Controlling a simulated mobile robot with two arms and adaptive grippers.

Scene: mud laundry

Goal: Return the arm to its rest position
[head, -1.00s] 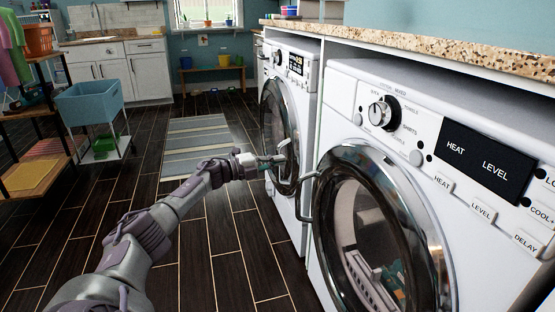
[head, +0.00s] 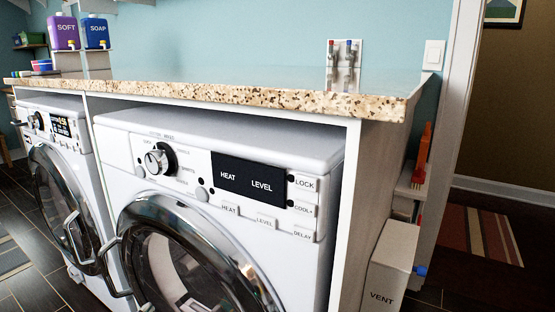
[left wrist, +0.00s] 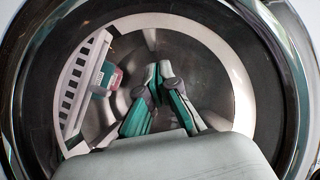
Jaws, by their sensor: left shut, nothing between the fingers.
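My left gripper (left wrist: 158,70) shows in the left wrist view, with grey and green fingers closed together and nothing between them. It points at the round glass door (left wrist: 245,85) of a front-loading machine, which has a dark rim. Whether the fingers touch the glass I cannot tell. In the head view I cannot clearly make out the left arm or gripper. My right gripper is in neither current view.
Two white front-loaders, the near one (head: 250,150) and the far one (head: 40,150), stand under a speckled counter (head: 250,95). Their door handles stick out. A white vent box (head: 390,270) stands right of the counter. A striped rug (head: 480,235) lies at right.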

